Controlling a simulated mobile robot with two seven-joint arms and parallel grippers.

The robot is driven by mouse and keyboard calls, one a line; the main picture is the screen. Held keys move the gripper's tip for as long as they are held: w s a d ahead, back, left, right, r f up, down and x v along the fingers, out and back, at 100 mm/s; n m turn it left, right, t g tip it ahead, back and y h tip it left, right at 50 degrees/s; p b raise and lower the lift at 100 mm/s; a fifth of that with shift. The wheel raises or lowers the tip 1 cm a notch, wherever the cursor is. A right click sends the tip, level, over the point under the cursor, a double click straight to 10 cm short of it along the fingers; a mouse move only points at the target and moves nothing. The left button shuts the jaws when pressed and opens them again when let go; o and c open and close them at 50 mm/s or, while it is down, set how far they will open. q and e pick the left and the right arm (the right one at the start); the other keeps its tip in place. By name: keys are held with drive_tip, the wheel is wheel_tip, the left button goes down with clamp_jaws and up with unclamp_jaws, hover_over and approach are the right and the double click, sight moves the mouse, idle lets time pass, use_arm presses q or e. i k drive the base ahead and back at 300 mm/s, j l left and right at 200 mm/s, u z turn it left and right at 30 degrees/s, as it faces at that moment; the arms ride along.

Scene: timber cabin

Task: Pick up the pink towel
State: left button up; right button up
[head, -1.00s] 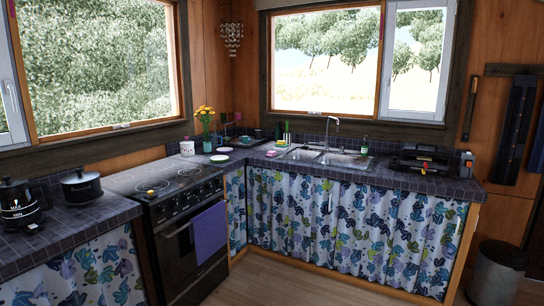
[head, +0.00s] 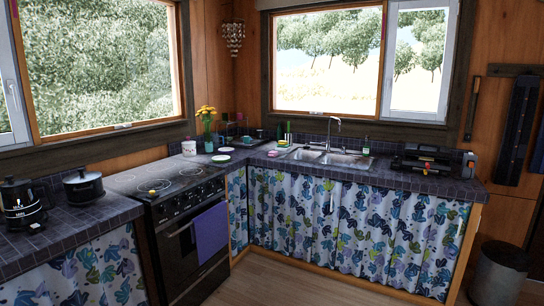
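A small pink item (head: 272,154) lies on the dark tiled counter just left of the sink. It is too small to tell whether it is a folded towel or a sponge. A purple towel (head: 211,232) hangs over the handle on the front of the black oven (head: 175,240). It is the only thing that clearly looks like a towel. Neither of my grippers is in view.
The tiled counter (head: 400,184) runs in a corner under two windows. A bin (head: 498,275) stands at right. The wooden floor (head: 290,288) before the oven is clear.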

sight(273, 154)
drive_tip(key=i, duration=1.75)
drive_tip(key=i+j, duration=0.1)
drive_tip(key=i, duration=0.6)
drive_tip(key=i+j+z, duration=0.15)
drive_tip(key=i, duration=0.55)
drive_tip(key=i+j+z, duration=0.15)
drive_tip(key=i+z, duration=0.15)
drive_tip(key=i, duration=0.25)
drive_tip(key=i+j+z, duration=0.3)
drive_tip(key=i, duration=0.2)
